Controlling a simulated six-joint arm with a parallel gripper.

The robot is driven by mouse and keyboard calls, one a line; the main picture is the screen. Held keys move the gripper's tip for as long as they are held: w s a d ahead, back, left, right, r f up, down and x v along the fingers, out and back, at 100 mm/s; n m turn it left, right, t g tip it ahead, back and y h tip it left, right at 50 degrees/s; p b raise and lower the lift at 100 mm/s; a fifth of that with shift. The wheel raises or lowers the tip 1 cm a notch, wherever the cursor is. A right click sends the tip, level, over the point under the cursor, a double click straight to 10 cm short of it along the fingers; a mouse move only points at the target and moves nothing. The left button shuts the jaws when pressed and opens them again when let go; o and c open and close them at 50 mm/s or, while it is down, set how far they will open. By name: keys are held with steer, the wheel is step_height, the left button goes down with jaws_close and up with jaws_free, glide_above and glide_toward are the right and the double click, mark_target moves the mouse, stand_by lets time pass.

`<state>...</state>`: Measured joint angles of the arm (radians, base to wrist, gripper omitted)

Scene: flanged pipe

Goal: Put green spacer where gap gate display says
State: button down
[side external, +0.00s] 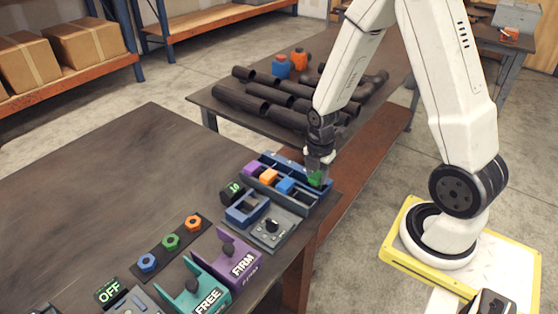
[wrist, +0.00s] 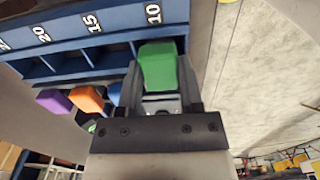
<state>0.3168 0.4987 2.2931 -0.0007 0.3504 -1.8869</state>
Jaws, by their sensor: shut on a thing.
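The green spacer (side external: 315,178) is between the jaws of my gripper (side external: 318,168), at the right end of the blue rack (side external: 262,182). In the wrist view the green spacer (wrist: 158,68) is gripped by my gripper (wrist: 158,84) and overlaps the compartment marked 10 on the rack (wrist: 108,14). I cannot tell whether it touches the rack floor. Compartments marked 15 and 20 look empty. The gap gate display (side external: 233,189) is small and dark with green digits that look like 10.
Purple (side external: 253,169), orange (side external: 269,176) and blue (side external: 285,186) spacers sit in a row at the rack's front. A grey gate fixture with a knob (side external: 271,227), a purple FIRM block (side external: 240,262) and a green FREE block (side external: 205,293) stand nearer. Dark pipes (side external: 290,98) lie behind.

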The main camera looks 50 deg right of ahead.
mark_target(317, 175)
steer(key=shift+f, duration=0.55)
stand_by(0.5)
jaws_free()
stand_by(0.5)
steer(key=shift+r, duration=0.2)
steer(key=shift+r, duration=3.3)
steer(key=shift+a, duration=0.1)
